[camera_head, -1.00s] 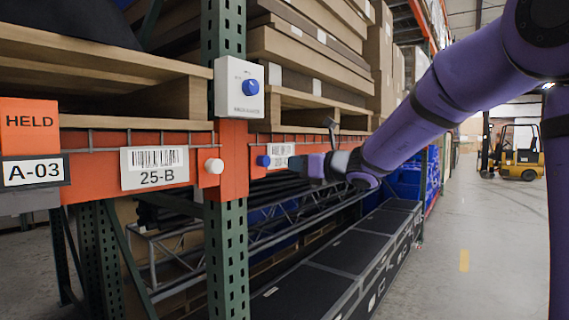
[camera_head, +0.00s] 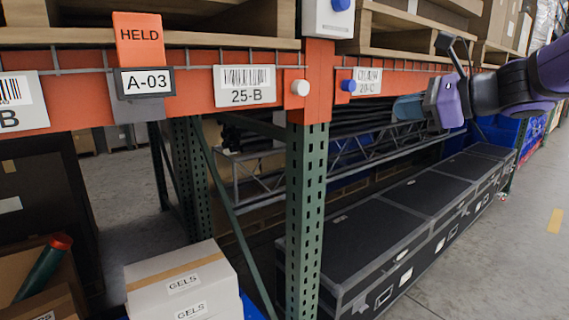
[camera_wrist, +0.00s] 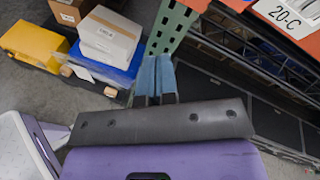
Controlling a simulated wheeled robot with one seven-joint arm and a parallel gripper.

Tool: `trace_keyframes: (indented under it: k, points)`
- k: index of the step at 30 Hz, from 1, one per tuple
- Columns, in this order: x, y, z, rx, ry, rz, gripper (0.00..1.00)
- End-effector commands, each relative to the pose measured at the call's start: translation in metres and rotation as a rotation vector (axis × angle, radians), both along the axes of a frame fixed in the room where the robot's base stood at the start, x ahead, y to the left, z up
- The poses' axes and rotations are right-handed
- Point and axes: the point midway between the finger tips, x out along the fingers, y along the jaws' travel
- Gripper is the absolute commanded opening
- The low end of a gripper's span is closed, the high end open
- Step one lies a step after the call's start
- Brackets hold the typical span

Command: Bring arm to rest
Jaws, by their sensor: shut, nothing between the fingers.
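My purple arm reaches in from the right in the head view. My gripper (camera_head: 408,108) is in front of the orange rack beam (camera_head: 205,92), close to the 20-C label (camera_head: 367,82). In the wrist view my gripper (camera_wrist: 156,62) shows its two blue fingers side by side, touching, with nothing between them. They point toward the green rack post (camera_wrist: 173,25). I cannot tell the exact gap between my gripper and the beam.
A control box with a blue knob (camera_head: 328,20) sits on the upright. Black cases (camera_head: 400,215) line the lower bay. White GELS boxes (camera_head: 183,280) stand at lower left. An orange HELD tag (camera_head: 138,38) hangs above the A-03 plate (camera_head: 146,81). The aisle floor (camera_head: 530,245) at right is clear.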

Motion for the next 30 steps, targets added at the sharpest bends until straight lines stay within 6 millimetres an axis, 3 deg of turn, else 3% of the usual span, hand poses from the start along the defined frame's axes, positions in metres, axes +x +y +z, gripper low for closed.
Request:
trace_keyframes:
  k: [3, 8, 14, 18, 24, 30]
  points:
    - [-0.045, 0.013, -0.016, -0.258, -0.083, 0.142, 0.00]
    - [-0.099, 0.015, -0.043, -0.604, -0.195, 0.344, 0.00]
    - [-0.159, 0.000, -0.076, -1.031, -0.334, 0.614, 0.00]
    - [-0.194, -0.020, -0.095, -1.320, -0.422, 0.814, 0.00]
    - [-0.226, -0.049, -0.110, -1.639, -0.498, 1.049, 0.00]
    - [-0.237, -0.063, -0.114, -1.771, -0.520, 1.156, 0.00]
